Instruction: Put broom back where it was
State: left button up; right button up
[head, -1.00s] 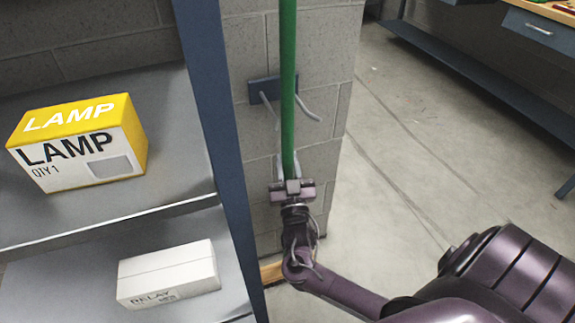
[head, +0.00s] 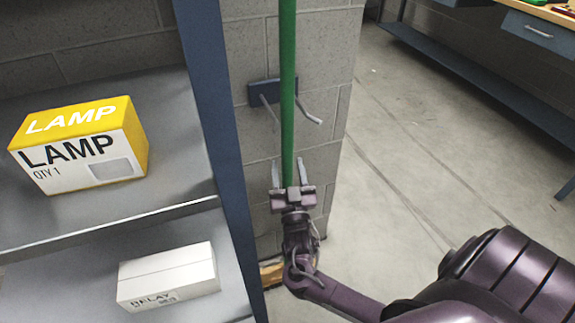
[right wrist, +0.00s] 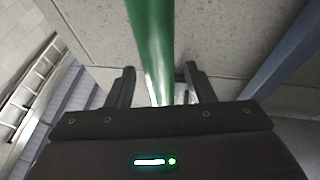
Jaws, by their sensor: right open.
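The broom's green handle (head: 288,80) stands upright in front of the grey block wall, crossing in front of a blue wall hook plate (head: 265,90) with two prongs. My right gripper (head: 289,172) is open, its two fingers apart on either side of the handle. In the right wrist view the green handle (right wrist: 152,50) runs between the open fingers of the right gripper (right wrist: 158,80). A piece of tan broom head (head: 271,274) shows low behind my right arm; most of it is hidden. My left gripper is not in view.
A shelf unit with a blue post (head: 215,130) stands close on the left. It holds a yellow and white lamp box (head: 85,145) and a white relay box (head: 168,276). Open floor (head: 420,150) lies right of the wall, with a workbench (head: 535,30) beyond.

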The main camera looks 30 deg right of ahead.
jog(key=v, duration=1)
jog(key=shift+s+a, duration=0.2)
jog(key=shift+s, duration=0.1)
jog(key=shift+f, duration=0.1)
